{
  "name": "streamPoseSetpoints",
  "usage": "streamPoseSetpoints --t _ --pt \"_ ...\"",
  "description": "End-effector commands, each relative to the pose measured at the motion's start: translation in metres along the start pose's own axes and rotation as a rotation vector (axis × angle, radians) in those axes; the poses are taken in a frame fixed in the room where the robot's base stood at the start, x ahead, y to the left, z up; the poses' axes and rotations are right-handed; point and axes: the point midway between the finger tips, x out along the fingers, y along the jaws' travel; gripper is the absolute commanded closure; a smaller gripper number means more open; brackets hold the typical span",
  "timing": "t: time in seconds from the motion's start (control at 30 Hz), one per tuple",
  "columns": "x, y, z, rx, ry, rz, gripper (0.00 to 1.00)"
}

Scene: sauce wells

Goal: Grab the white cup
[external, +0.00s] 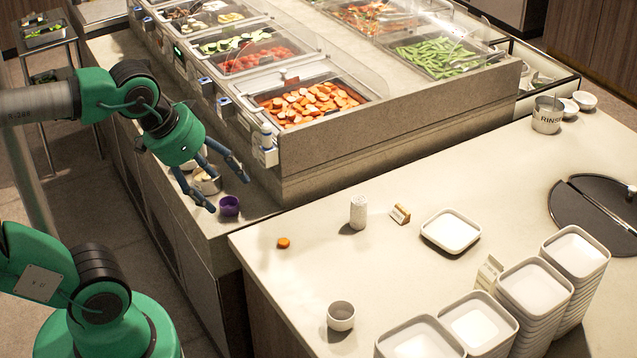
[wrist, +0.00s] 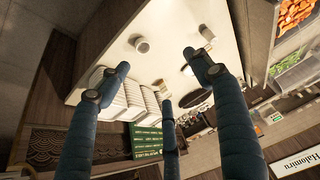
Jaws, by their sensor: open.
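A small white cup (external: 341,318) stands upright near the front left edge of the pale counter (external: 385,275). In the wrist view a white cup (wrist: 141,45) shows beyond the fingers, between their tips. My gripper (external: 228,192) is open and empty over the lower ledge left of the counter, well apart from this cup. Its fingers are spread in the wrist view (wrist: 156,68). A purple cup (external: 229,207) is just below the fingertips, and a pale container (external: 207,184) is partly hidden behind the fingers.
A white shaker (external: 358,212), an orange slice (external: 283,243) and a square white dish (external: 451,231) lie on the counter. Tall stacks of white dishes (external: 535,290) stand right of the cup. The food bar (external: 400,130) rises behind. The counter around the cup's left is clear.

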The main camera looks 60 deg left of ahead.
Motion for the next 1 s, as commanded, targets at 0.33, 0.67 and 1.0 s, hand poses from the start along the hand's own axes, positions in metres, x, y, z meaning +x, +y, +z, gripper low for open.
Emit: streamPoseSetpoints --t 0.33,0.67,1.0 --pt "-0.0001 0.0000 -0.0001 0.000 0.000 0.000 0.35" --pt "-0.0001 0.0000 -0.0001 0.000 0.000 0.000 0.26" --pt "0.0029 0.0011 -0.0050 -0.002 -0.009 0.002 0.26"
